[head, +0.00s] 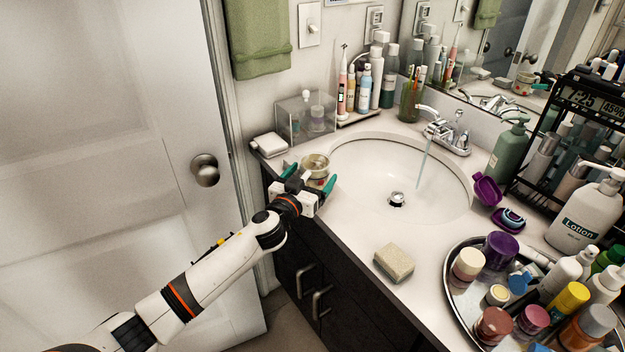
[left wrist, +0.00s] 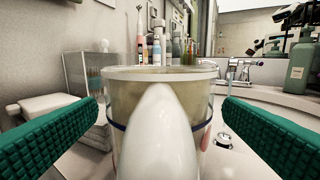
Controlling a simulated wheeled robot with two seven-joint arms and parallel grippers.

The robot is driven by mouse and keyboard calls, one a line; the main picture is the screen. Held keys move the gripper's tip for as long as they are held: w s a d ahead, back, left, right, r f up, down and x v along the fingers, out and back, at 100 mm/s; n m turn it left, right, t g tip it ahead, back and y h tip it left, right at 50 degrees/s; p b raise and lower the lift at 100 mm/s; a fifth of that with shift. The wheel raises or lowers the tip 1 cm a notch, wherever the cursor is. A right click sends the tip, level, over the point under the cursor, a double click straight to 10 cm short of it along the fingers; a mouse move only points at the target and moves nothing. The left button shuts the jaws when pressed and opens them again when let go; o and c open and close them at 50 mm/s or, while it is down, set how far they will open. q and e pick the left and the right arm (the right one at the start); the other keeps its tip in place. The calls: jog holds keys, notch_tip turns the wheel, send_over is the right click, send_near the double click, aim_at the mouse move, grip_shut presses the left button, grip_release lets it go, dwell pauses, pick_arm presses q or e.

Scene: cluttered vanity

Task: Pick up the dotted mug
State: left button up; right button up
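The mug (head: 316,164) stands on the counter at the left of the sink, near the front edge. In the left wrist view the mug (left wrist: 118,112) is large and upright, with a pale rim, a dark blue band and a white handle (left wrist: 161,130) facing the camera. Pinkish patches show at its side; most of its pattern is hidden. My left gripper (head: 310,181) is open. Its green fingers lie on either side of the mug, and the left wrist view shows gaps between fingers and mug. My right gripper is not in view.
The sink (head: 440,199) with running water is to the right. A sponge (head: 394,262) lies on the front counter. A crowded round tray (head: 459,313) fills the right.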

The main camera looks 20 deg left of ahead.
pick_arm(q)
jog(key=c, duration=1.1)
